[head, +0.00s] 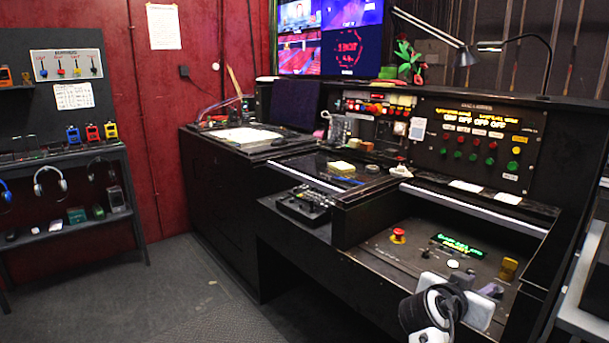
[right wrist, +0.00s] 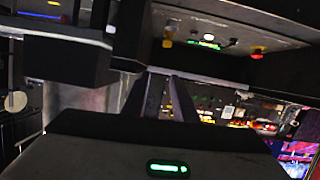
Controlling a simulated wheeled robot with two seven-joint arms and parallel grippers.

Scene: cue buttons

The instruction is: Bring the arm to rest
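My right arm comes in at the bottom right of the head view. Its gripper (head: 487,291) hangs over the front of the lower console panel (head: 385,254), empty. In the right wrist view the two dark fingers (right wrist: 168,98) stand a little apart with nothing between them. The panel holds a red button (head: 398,236), a white button (head: 453,264), a yellow one (head: 508,268) and a green lit display (head: 460,246). My left gripper is out of view.
A black control panel (head: 480,140) with several coloured buttons rises behind the desk. A desk lamp (head: 464,55) and screens (head: 330,35) are further back. A shelf (head: 70,160) with headphones stands at left. The floor (head: 150,295) at lower left is clear.

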